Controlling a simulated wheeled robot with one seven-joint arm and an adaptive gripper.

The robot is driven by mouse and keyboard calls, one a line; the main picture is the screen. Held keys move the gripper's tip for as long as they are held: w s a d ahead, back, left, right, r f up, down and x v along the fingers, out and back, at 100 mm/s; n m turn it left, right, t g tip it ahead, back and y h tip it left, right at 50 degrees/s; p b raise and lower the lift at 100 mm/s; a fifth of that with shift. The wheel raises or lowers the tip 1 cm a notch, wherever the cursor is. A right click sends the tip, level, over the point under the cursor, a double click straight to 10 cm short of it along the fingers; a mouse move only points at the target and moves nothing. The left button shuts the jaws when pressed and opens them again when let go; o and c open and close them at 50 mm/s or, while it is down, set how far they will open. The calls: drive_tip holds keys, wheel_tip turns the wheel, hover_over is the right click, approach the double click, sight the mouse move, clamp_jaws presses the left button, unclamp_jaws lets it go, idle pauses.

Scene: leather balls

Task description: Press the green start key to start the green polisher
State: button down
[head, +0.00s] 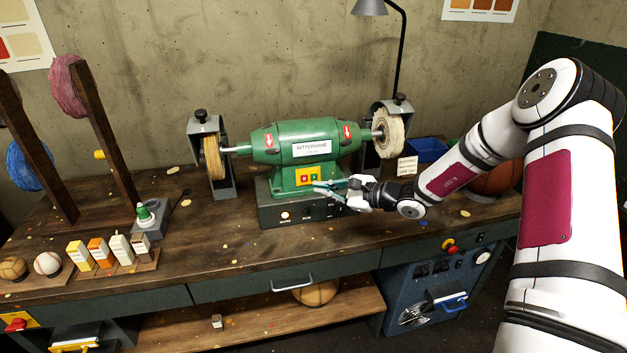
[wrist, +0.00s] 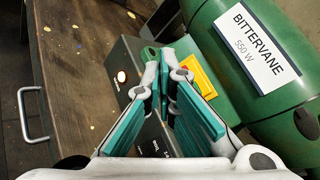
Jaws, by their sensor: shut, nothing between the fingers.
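The green polisher (head: 290,145) stands on the bench, labelled BITTERVANE, with a buffing wheel at each end. Its yellow switch plate (head: 299,173) is on the front of the green body, with small keys on it. I cannot make out a green start key clearly in either view. My gripper (head: 317,187) is shut and empty, with its teal fingertips just in front of and below the plate. I cannot tell whether the fingertips touch anything.
The polisher's dark base box (head: 270,213) carries a lit lamp (head: 285,215). A grey box with a green knob (head: 144,213), compound bars (head: 99,252) and balls stand at the left. A basketball (head: 495,178) and blue bin (head: 428,150) lie behind my arm. The bench front is mostly clear.

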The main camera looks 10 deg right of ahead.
sight(314, 177)
drive_tip(key=w+f+b, duration=0.1)
drive_tip(key=w+b, duration=0.2)
drive_tip(key=w, duration=0.3)
drive_tip(key=shift+f+b, duration=0.2)
drive_tip(key=shift+b, duration=0.2)
drive_tip(key=shift+w, duration=0.1)
idle(1.0)
drive_tip(key=shift+w+f, duration=0.1)
drive_tip(key=shift+w, duration=0.3)
drive_tip(key=shift+w+b, duration=0.4)
drive_tip(key=shift+b, duration=0.1)
idle(0.5)
drive_tip(key=shift+s, duration=0.1)
drive_tip(key=shift+s+p, duration=0.7)
drive_tip(key=shift+s, duration=0.05)
